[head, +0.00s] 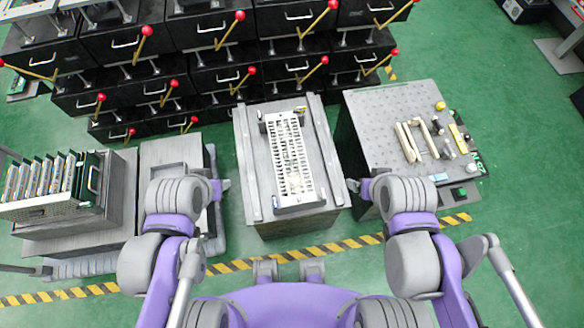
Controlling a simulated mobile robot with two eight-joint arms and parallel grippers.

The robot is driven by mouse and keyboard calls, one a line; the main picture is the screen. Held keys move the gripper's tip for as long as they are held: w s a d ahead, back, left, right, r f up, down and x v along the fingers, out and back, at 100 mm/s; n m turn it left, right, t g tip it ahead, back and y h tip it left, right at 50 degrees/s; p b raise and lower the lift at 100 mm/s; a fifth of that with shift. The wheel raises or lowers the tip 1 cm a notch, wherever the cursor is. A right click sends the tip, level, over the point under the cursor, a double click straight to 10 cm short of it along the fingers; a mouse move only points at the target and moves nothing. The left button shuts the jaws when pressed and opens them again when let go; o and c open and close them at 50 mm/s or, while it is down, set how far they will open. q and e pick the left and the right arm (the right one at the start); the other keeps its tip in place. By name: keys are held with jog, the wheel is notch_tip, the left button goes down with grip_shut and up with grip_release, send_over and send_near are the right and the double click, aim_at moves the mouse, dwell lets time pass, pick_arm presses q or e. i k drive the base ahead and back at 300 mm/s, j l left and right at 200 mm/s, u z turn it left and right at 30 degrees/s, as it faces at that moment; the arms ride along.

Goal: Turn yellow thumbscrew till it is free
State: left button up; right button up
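A long white perforated module (291,155) lies on the grey central bench (255,190), pointing away from me. A small yellowish piece (300,109) sits at its far right corner; it may be the yellow thumbscrew, but it is too small to be sure. My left gripper (223,187) is at the left side of the bench, apart from the module. My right gripper (354,186) is at the bench's right side, also apart from the module. Both look empty, and their finger gaps are too small to read.
Black drawers with red-knobbed levers (238,15) line the back. A perforated right table (385,100) carries pale bars (408,142), a yellow knob (440,105) and small parts. A rack of cards (55,180) stands at left. Green floor separates the benches.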

aim_at(302, 108)
jog(key=j+u, duration=0.3)
jog(key=u, duration=0.15)
jog(key=j+u, duration=0.3)
jog(key=u, duration=0.2)
